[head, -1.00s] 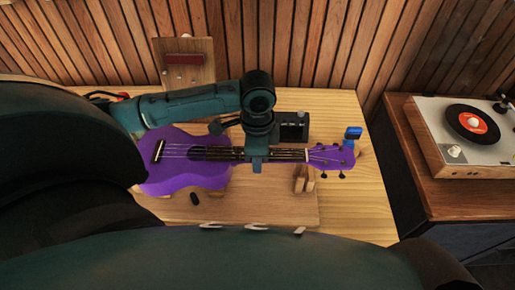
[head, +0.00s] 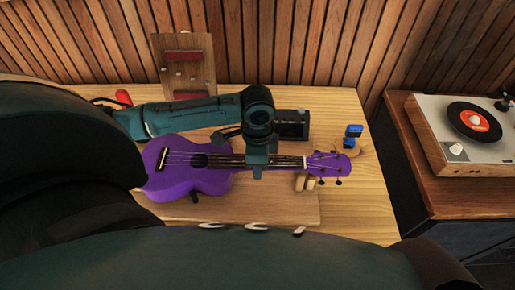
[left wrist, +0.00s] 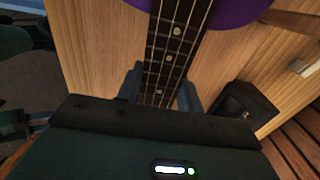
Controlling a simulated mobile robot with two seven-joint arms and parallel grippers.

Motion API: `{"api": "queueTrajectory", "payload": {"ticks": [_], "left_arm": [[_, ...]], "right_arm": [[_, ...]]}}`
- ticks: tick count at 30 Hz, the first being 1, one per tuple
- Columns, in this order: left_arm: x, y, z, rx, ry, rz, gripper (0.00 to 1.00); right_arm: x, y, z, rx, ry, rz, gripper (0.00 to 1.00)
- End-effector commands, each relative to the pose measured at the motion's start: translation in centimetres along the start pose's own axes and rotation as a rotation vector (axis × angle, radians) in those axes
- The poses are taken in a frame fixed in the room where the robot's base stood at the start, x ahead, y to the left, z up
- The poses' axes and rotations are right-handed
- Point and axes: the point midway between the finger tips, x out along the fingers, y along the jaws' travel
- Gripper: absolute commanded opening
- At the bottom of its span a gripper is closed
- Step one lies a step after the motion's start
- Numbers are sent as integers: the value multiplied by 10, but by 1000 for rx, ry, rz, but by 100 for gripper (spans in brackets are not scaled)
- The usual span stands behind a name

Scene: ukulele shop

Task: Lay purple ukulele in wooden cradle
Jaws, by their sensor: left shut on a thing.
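The purple ukulele (head: 185,180) lies level over the cradle's base, its body at the left and its head at the right in the head view. My left gripper (head: 257,168) is shut on its neck from above; the left wrist view shows the fretboard (left wrist: 170,60) between the two fingers. The wooden cradle (head: 275,210) is a flat board with a forked neck post (head: 303,182) under the right end of the neck. The ukulele body hides the cradle's left part. I cannot tell whether the ukulele touches the supports. My right gripper is not in view.
A black box-shaped device (head: 292,124) stands behind the neck. A blue clip-like item (head: 354,131) sits near the ukulele's head. A wooden panel with red bars (head: 183,58) stands against the slatted wall. A turntable (head: 470,130) is on the right cabinet. The table's front right is clear.

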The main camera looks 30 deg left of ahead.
Motion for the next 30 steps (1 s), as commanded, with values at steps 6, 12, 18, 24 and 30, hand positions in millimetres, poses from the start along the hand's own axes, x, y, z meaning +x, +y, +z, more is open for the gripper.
{"api": "queueTrajectory", "payload": {"ticks": [6,12,18,24,30], "left_arm": [[4,0,0,0,-1,-1,0],[4,0,0,0,-1,-1,0],[4,0,0,0,-1,-1,52],[4,0,0,0,-1,-1,62],[5,0,0,0,-1,1,62]], "right_arm": [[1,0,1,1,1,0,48],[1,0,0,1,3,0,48],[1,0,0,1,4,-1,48],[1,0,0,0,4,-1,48],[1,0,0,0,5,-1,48]]}}
